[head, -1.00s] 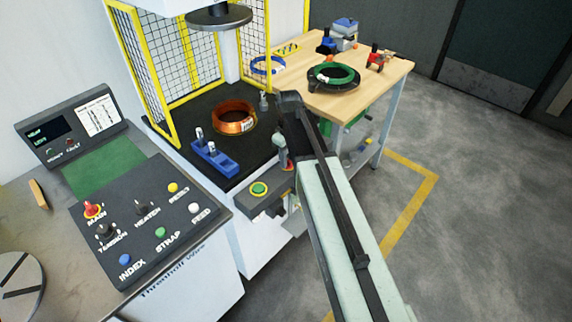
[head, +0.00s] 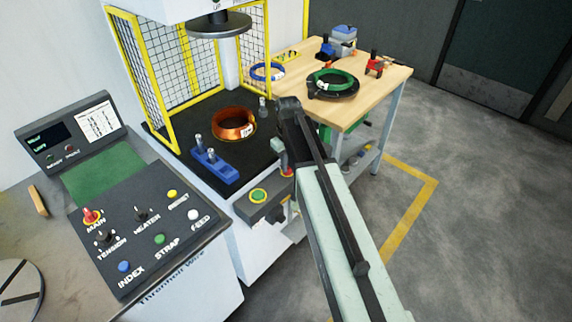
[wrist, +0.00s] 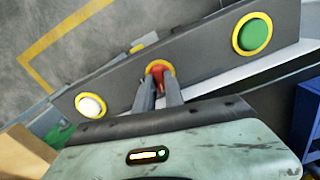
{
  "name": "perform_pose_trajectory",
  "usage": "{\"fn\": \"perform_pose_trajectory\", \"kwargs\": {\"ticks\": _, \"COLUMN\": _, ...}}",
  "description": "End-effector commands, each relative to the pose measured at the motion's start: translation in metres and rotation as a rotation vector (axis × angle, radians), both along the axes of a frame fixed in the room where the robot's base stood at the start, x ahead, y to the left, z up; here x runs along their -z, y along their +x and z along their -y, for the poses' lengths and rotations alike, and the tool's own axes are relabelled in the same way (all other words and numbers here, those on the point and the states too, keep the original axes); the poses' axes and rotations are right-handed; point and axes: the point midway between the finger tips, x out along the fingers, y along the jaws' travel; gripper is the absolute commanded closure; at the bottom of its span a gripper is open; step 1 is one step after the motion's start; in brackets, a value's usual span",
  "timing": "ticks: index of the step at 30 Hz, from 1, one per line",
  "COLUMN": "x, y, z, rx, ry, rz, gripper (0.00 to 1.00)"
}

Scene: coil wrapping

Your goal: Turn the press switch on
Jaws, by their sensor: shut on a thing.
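The press switch (wrist: 158,70) is a red knob on a yellow ring, in the middle of the grey control bar (wrist: 205,50) on the press front. My gripper (wrist: 159,80) has its two dark fingers closed around the red knob from below in the wrist view. The fingers hide part of the knob, and I cannot tell its turn angle. In the head view, the end of my arm reaches down to the bar and a bit of red shows at the switch (head: 287,172).
A green button (wrist: 252,34) and a white button (wrist: 91,106) flank the switch. A console (head: 150,225) with several knobs stands left. The press bed (head: 185,135) holds a copper coil (head: 233,123) and a blue block (head: 215,165). A wooden table (head: 375,95) stands behind.

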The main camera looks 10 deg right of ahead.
Motion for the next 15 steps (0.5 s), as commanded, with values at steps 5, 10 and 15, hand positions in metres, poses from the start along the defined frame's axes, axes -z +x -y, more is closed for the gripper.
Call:
{"fn": "perform_pose_trajectory", "kwargs": {"ticks": 5, "x": 0.0004, "y": -0.0018, "z": -0.0015, "rx": 0.161, "ry": 0.002, "rz": -0.005, "gripper": 1.0}}
{"fn": "perform_pose_trajectory", "kwargs": {"ticks": 10, "x": 0.0004, "y": -0.0019, "z": -0.0014, "rx": 0.323, "ry": 0.001, "rz": -0.006, "gripper": 1.0}}
{"fn": "perform_pose_trajectory", "kwargs": {"ticks": 15, "x": 0.0004, "y": -0.0022, "z": -0.0014, "rx": 0.484, "ry": 0.0, "rz": -0.007, "gripper": 1.0}}
